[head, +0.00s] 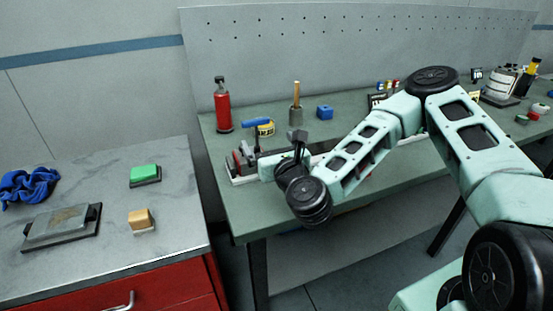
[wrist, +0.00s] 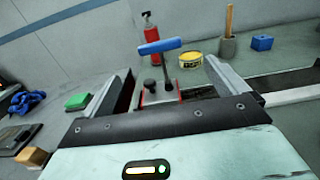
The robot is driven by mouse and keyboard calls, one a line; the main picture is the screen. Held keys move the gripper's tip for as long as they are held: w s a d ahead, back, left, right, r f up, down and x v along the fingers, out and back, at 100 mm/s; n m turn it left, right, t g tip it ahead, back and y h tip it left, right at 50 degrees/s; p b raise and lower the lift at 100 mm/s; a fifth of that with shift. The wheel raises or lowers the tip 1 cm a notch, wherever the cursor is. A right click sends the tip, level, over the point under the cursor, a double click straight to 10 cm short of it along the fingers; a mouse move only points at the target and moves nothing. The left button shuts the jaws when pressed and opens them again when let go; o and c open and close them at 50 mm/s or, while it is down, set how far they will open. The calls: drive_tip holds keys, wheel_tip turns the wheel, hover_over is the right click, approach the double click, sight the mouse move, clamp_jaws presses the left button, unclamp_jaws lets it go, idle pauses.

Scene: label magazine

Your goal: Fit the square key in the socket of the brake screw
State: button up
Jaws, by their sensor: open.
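My gripper (wrist: 170,72) is open and empty, pointing at the device. A dark round knob (wrist: 150,86) sits left of the key's stem; I cannot tell if it is the brake screw. The foot of the stem is unclear, and no socket can be made out. In the head view my wrist hides part of the device.
A red extinguisher-like bottle (head: 222,108), a yellow tin (head: 266,129), a wooden-handled tool in a grey pot (head: 296,105) and a blue block (head: 324,112) stand behind the device. A grey-topped red cabinet (head: 100,225) is at left, with green and orange blocks and a blue cloth.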

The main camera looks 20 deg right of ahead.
drive_tip(key=s+p, duration=0.1)
drive_tip(key=s, duration=0.3)
drive_tip(key=shift+s, duration=0.15)
drive_tip(key=s+a+f+n+g+y, duration=0.35)
drive_tip(key=s+a+n+g, duration=0.35)
drive_tip(key=n, duration=0.6)
drive_tip(key=s+a+f+n+g+y, duration=0.25)
drive_tip(key=a+n+g+y, duration=0.2)
drive_tip(key=a+n, duration=0.7)
drive_tip(key=s+d+r+n+g+h, duration=0.3)
drive_tip(key=s+d+r+n, duration=0.2)
drive_tip(key=s+n, duration=0.3)
drive_tip(key=s+d+r+n+g+h, duration=0.3)
drive_tip(key=s+d+r+n+h, duration=0.1)
drive_tip(key=s+d+n, duration=0.3)
drive_tip(key=s+r+n, duration=0.1)
drive_tip(key=s+n, duration=0.1)
drive_tip(key=n, duration=0.2)
drive_tip(key=shift+s+r, duration=0.2)
